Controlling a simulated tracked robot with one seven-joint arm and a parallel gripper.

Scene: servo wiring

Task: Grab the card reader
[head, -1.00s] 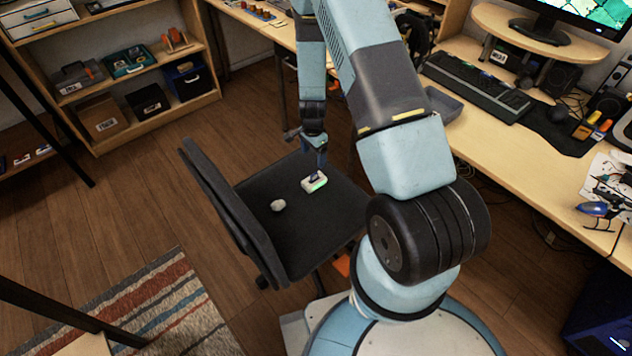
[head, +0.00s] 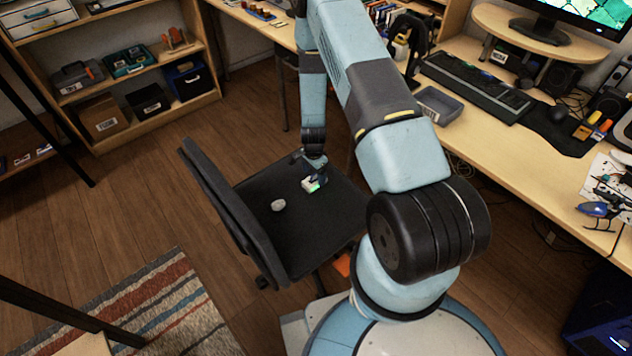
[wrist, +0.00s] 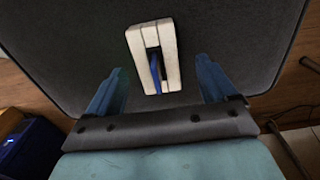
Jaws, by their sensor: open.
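The card reader (head: 310,185) is a small white block with a green lit part, lying on the black seat of the office chair (head: 318,235). In the wrist view the card reader (wrist: 154,56) shows a dark slot with a blue piece in it. My gripper (head: 318,178) is low over the seat, right at the card reader, and partly covers it in the head view. In the wrist view my gripper (wrist: 158,84) is open, with one blue finger to each side of the card reader's near end. Neither finger visibly touches it.
A grey rounded lump (head: 278,205) lies on the seat to the left of the card reader. The chair's backrest (head: 232,215) rises at the seat's left. The desk (head: 480,125) stands to the right, with a grey tray (head: 438,105) on it.

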